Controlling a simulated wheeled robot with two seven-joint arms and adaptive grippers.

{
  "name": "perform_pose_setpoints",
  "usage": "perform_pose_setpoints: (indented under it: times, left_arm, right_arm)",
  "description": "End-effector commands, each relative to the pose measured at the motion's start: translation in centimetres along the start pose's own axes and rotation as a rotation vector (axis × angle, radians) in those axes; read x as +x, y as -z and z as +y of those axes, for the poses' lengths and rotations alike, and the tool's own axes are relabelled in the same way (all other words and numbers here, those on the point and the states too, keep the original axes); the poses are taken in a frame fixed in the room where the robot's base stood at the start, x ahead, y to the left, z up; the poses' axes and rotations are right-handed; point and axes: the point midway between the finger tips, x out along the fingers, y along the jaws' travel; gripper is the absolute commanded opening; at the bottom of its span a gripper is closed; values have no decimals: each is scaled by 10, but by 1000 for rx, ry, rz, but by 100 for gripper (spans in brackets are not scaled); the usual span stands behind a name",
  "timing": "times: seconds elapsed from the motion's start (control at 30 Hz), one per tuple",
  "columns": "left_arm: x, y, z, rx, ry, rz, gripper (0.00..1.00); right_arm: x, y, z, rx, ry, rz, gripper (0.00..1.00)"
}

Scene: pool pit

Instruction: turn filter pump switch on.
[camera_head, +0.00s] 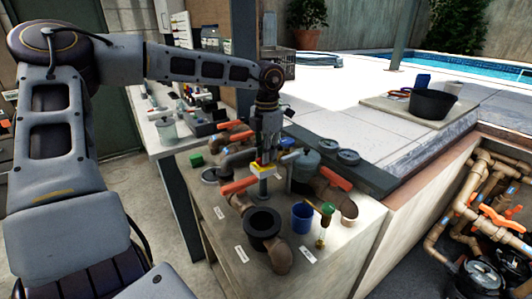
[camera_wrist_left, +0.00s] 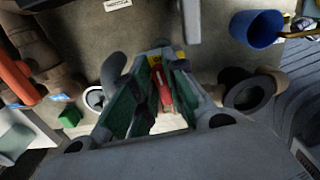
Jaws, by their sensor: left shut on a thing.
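A small yellow box with a red handle, which looks like the filter pump switch (camera_head: 263,169), stands on the bench among pipes and valves. My left gripper (camera_head: 266,150) reaches down onto it from above. In the left wrist view the red handle of the switch (camera_wrist_left: 162,88) lies between the two fingers of my left gripper (camera_wrist_left: 155,95), which are shut on it. The fingers hide part of the yellow box, and I cannot tell the handle's exact position. My right gripper is not in view.
Orange-handled valves (camera_head: 238,186) and brown pipes crowd the bench. A blue cup (camera_head: 302,217) and a black pipe flange (camera_head: 262,224) stand in front. Gauges (camera_head: 348,157) lie behind. A black bowl (camera_head: 432,104) sits on the deck. A piping pit opens at right.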

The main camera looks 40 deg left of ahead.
Motion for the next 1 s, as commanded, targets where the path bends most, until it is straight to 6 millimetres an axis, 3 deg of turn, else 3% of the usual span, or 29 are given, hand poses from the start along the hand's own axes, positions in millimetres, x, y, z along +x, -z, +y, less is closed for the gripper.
perform_pose_setpoints:
  times: [0.73,0.77,0.8,0.9,1.0]
  left_arm:
    - [0,0,-1,105,-1,-1,0]
    - [0,0,-1,105,-1,-1,17]
    - [0,0,-1,105,-1,-1,22]
    - [0,0,-1,104,-1,-1,35]
    - [0,0,-1,104,-1,0,36]
  right_arm:
    - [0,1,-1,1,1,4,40]
    - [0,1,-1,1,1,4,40]
    - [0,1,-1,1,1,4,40]
    - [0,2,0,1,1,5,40]
    - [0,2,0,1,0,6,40]
